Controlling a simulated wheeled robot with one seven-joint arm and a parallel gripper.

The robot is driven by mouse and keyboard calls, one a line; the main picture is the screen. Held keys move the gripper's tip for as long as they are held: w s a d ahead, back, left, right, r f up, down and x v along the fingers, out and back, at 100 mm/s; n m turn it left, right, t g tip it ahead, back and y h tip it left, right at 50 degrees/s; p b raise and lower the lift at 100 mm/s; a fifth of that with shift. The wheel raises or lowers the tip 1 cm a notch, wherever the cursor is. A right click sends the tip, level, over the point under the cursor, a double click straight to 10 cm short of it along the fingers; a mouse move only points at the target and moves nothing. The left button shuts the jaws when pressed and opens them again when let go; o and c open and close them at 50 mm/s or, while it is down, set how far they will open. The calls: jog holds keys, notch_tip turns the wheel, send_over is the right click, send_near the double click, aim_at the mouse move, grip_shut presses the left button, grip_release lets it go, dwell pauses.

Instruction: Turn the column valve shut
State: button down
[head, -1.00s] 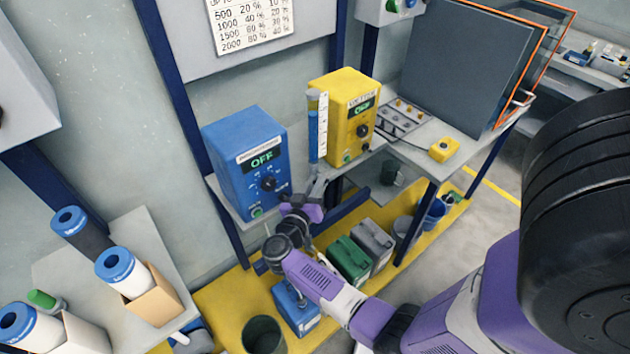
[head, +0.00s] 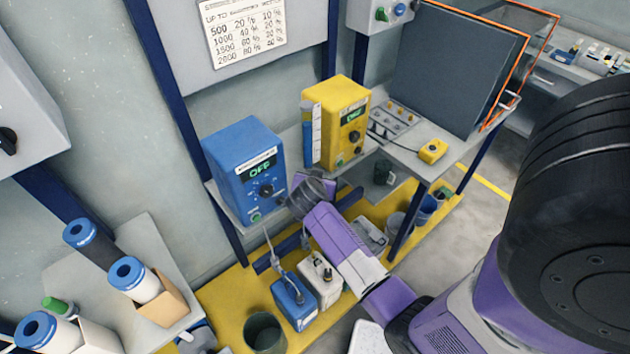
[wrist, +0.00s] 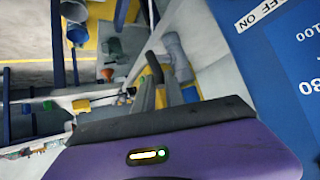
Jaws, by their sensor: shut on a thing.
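The column (head: 312,135), a clear upright tube with blue liquid and a white scale strip, stands between the blue box and the yellow box in the head view. Its valve is at its lower end, behind my gripper (head: 306,190). In the wrist view my gripper (wrist: 156,68) points at a grey pipe-like fitting (wrist: 178,58), which looks like the valve. The two dark fingers are close together and shut on a part there, seemingly the valve handle. The fingers partly cover it, so the handle's angle cannot be told.
The blue box (head: 247,165) reading OFF stands close left of my gripper, and the yellow box (head: 348,110) stands behind the column. Blue (head: 295,302) and white (head: 322,280) containers stand on the yellow platform below. A small yellow box (head: 432,151) sits on the bench at right.

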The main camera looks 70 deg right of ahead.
jog(key=shift+s+d+r+m+t+y, duration=0.15)
jog(key=shift+d+m+t+y, duration=0.25)
jog(key=shift+y, duration=0.6)
jog(key=c, duration=1.4)
grip_release()
jog(key=shift+c, duration=0.2)
jog(key=shift+d, duration=0.1)
jog(key=shift+s, duration=0.1)
jog(key=v, duration=0.7)
jog(key=shift+a+r, duration=0.2)
jog(key=shift+s, duration=0.1)
